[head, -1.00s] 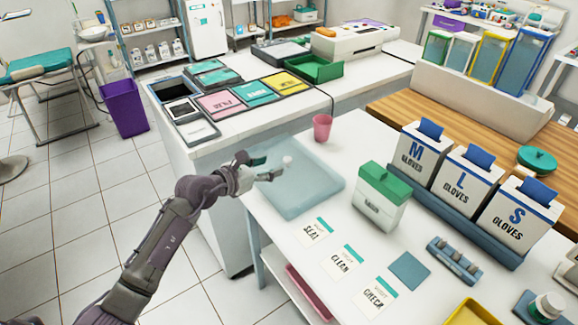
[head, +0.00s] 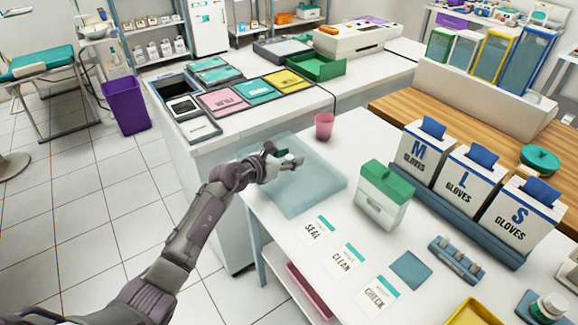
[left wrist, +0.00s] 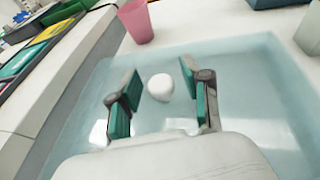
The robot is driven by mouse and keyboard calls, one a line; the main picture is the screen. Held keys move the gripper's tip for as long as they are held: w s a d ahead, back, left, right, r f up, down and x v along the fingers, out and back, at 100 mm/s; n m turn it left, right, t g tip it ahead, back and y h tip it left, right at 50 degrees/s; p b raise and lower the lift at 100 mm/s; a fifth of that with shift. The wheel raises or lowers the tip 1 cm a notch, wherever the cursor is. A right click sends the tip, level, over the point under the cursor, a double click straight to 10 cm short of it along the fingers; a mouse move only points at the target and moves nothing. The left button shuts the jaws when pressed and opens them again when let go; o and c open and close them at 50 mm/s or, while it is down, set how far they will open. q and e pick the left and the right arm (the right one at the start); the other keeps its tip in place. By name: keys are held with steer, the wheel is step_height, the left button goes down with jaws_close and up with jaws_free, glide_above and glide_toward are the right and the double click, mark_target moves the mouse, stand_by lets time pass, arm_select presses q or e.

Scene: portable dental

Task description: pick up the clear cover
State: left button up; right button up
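The clear cover (head: 308,198) is a flat, pale-blue see-through panel on the left end of the white table. It fills much of the left wrist view (left wrist: 268,105). Its white round knob (left wrist: 161,87) shows there between my fingers, with a gap on each side. My left gripper (head: 290,158) is over the cover, and its fingers (left wrist: 160,84) are open. In the head view the gripper hides the knob. How far the fingertips are above the cover is hard to tell. My right gripper is not in view.
A pink cup (head: 324,126) stands just behind the cover. A white box with a green lid (head: 384,194) stands right of it, with label cards (head: 317,230) in front. Glove boxes (head: 470,178) stand farther right. A counter with coloured trays (head: 222,101) is at the back left.

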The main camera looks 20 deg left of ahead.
arm_select(q)
jaws_close()
steer(key=shift+r, duration=0.1)
